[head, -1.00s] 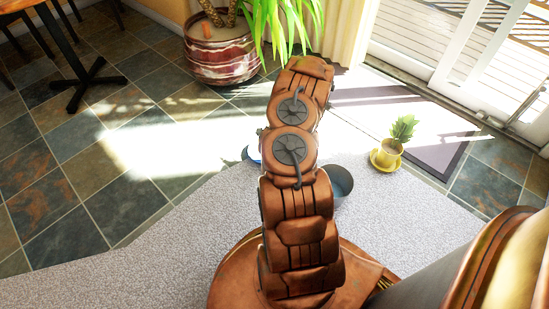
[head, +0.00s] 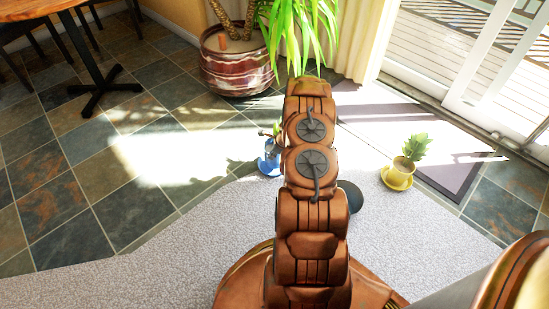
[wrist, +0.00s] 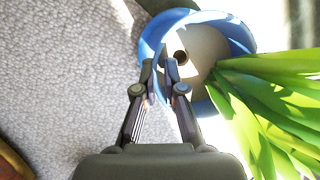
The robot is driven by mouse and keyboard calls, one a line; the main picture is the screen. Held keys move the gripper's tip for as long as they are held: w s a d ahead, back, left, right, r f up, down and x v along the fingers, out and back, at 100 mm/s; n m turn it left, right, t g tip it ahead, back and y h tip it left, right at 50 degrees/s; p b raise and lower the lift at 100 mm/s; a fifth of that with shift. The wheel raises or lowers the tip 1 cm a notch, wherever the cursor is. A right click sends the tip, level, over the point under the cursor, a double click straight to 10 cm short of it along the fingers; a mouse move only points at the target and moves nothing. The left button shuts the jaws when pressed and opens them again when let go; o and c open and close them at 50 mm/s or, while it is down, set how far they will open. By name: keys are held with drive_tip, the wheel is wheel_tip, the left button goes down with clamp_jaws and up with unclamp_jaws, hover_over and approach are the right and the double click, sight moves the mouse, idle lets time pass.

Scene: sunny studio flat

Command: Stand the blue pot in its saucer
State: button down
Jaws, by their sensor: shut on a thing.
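The blue pot (head: 268,162) shows just left of my arm in the head view, partly hidden by it. In the wrist view the blue pot (wrist: 234,30) is seen from above, with pale soil, a round brown stem and long green leaves to the right. My gripper (wrist: 168,72) is shut on the pot's near rim. My arm hides the gripper in the head view. I cannot make out the pot's saucer for certain, nor whether the pot's foot touches anything.
A yellow pot with a plant stands in a yellow saucer (head: 396,182) to the right. A dark round vessel (head: 351,196) is half hidden behind my arm. A large red-white planter (head: 237,70) stands at the back. Grey carpet (head: 170,250) is free at the left.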

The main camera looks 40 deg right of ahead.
drive_tip(key=shift+w+d, duration=0.1)
drive_tip(key=shift+w, duration=0.2)
wheel_tip(320, 180, down, 3)
drive_tip(key=shift+f+b, duration=0.2)
drive_tip(key=shift+b, duration=0.75)
drive_tip(key=shift+w, duration=0.1)
drive_tip(key=c, duration=1.3)
unclamp_jaws()
drive_tip(key=shift+f, duration=0.1)
drive_tip(key=shift+o, duration=0.2)
